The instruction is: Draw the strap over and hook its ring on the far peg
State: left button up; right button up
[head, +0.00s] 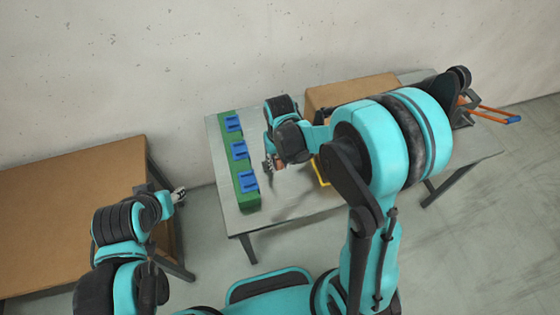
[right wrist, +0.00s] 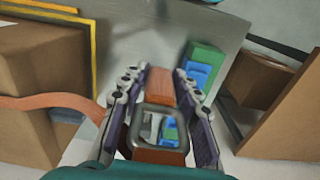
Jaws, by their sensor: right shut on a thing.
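My right gripper (head: 269,166) is over the grey table, just right of the green bar with blue blocks. In the right wrist view its two fingers (right wrist: 164,112) are shut on the strap's end, where a grey, squarish ring (right wrist: 183,128) shows between them. The orange-brown strap (right wrist: 45,103) runs in from the left, across a cardboard box, toward the gripper. Part of it is hidden by the fingers. My left gripper (head: 178,194) hangs beside the brown table's right edge, and its jaws are too small to read. I cannot make out the far peg for certain.
The green bar (head: 239,160) with several blue blocks lies along the left of the grey table (head: 285,203). A cardboard box (head: 352,91) stands at the back, with a yellow frame (head: 320,173) in front. The brown table (head: 65,205) is at left, with a floor gap between.

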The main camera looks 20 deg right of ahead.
jog(key=shift+f+b, duration=4.15)
jog(key=shift+f, duration=2)
jog(key=w+f+b, duration=0.1)
jog(key=w+b, duration=0.2)
jog(key=w, duration=0.8)
jog(key=shift+w+a+f, duration=0.2)
jog(key=shift+f, duration=0.2)
jog(key=o, duration=1.3)
jog(key=shift+r, duration=0.1)
